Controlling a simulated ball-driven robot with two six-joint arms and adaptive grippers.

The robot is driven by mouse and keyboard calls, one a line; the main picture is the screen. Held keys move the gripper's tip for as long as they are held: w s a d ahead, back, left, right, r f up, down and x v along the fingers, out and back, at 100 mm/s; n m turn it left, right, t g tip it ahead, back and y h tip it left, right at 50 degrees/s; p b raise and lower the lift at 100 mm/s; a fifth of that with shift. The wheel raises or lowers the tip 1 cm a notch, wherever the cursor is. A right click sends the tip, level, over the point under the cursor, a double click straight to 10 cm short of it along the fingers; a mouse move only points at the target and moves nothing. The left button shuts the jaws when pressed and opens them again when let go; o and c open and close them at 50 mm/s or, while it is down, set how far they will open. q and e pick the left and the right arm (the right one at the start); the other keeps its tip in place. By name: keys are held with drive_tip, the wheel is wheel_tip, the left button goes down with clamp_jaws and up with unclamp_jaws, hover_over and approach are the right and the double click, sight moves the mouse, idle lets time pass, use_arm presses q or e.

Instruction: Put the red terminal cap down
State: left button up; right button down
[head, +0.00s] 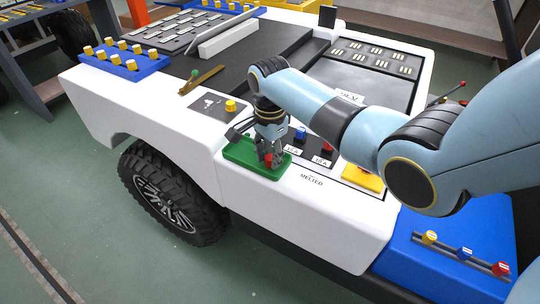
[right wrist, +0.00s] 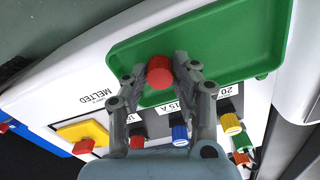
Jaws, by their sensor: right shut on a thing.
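The red terminal cap (head: 268,159) is between the fingertips of my right gripper (head: 269,150), over the green tray (head: 238,154) at the cart's near edge. In the right wrist view, the cap (right wrist: 159,72) shows round end up, with a finger of my right gripper (right wrist: 160,80) on each side. The green tray (right wrist: 225,38) lies behind it, and its visible floor is empty. I cannot tell whether the cap touches the tray floor. My left gripper is not in view.
A blue cap (head: 300,133) and another red cap (head: 326,146) stand on labelled spots right of the green tray. A yellow cap (head: 230,105) is behind the green tray. A blue surface (head: 445,275) holds several coloured caps.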

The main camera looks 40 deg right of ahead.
sight(270, 157)
drive_tip(key=c, duration=1.3)
unclamp_jaws()
wheel_tip(270, 157, up, 12)
drive_tip(key=shift+r+p, duration=0.1)
drive_tip(key=shift+p, duration=0.7)
